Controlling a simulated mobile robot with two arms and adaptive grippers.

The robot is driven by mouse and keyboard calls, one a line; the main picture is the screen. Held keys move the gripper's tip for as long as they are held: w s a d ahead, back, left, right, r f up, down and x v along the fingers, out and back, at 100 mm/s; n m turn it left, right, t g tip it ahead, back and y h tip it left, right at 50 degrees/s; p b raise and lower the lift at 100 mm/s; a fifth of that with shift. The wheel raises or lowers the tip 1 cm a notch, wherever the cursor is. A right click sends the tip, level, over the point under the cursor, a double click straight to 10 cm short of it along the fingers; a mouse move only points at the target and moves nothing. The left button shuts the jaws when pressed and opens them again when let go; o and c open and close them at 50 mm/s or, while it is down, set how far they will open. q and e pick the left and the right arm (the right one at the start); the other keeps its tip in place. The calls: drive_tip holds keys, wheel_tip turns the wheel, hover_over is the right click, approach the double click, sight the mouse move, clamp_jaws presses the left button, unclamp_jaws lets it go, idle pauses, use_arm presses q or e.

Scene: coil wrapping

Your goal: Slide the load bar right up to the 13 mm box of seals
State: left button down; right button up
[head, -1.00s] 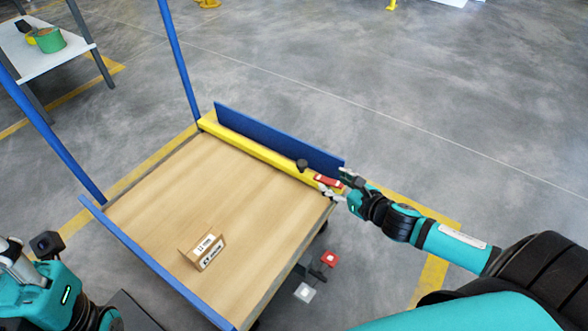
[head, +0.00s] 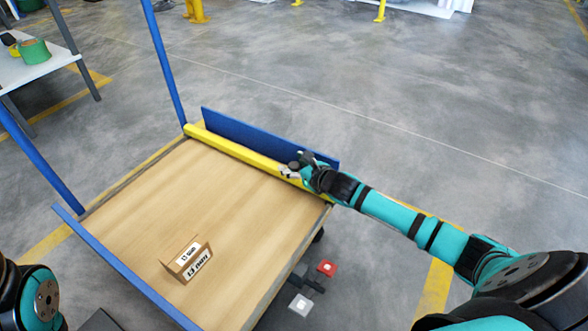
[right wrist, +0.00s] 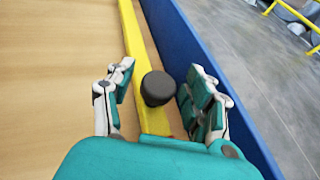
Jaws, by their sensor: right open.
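The yellow load bar (head: 235,151) lies across the far side of the cart's wooden deck, beside the far blue side panel. The cardboard box marked 13 mm (head: 187,261) stands on the deck nearer to me, with bare deck between it and the bar. My right gripper (head: 293,170) is open at the right part of the bar. In the right wrist view, the open fingers (right wrist: 160,90) are on either side of the yellow bar (right wrist: 134,42) and its black knob (right wrist: 157,88). I cannot tell whether they touch it. My left gripper is out of view.
The wooden deck (head: 200,200) is clear between bar and box. Blue panels edge its far side (head: 265,138) and near side (head: 120,265). Blue posts rise at left. Red (head: 326,268) and white (head: 300,304) pads sit low at the cart's right. A table (head: 35,68) stands at upper left.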

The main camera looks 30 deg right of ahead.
clamp_jaws()
idle(0.4)
